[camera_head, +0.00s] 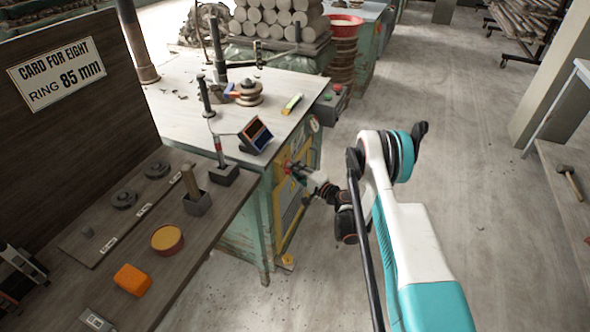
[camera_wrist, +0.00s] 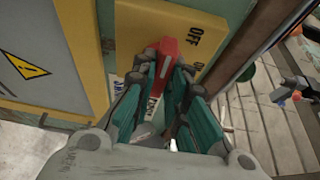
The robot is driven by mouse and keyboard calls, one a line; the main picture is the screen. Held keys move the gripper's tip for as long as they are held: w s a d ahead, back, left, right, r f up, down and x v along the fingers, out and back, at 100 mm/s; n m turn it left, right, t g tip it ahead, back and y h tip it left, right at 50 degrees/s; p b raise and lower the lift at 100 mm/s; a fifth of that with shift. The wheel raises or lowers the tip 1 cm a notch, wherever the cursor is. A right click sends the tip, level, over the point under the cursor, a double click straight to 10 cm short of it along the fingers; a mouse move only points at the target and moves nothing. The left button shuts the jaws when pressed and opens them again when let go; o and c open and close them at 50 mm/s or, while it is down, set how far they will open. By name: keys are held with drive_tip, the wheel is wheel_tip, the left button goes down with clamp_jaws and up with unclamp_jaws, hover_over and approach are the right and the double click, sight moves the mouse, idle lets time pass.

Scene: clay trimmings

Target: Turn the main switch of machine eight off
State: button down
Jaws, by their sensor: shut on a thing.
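The main switch is a red handle (camera_wrist: 166,56) on a yellow panel (camera_wrist: 142,28) of the green machine. In the wrist view the handle stands between the teal pads of my gripper (camera_wrist: 162,75), which is shut on it. "OFF" is lettered on the panel to the right of the handle. Blue lettering by the fingers is partly hidden. In the head view my gripper (camera_head: 297,171) reaches the red switch (camera_head: 288,166) on the machine's yellow side (camera_head: 291,200). The handle's exact angle is hard to tell.
A board reading "CARD FOR EIGHT, RING 85 mm" (camera_head: 58,75) stands behind the wooden bench (camera_head: 180,258) at left. A yellow warning-triangle sign (camera_wrist: 26,64) is left of the panel.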

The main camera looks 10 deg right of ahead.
idle(0.5)
drive_tip(key=c, duration=1.6)
unclamp_jaws()
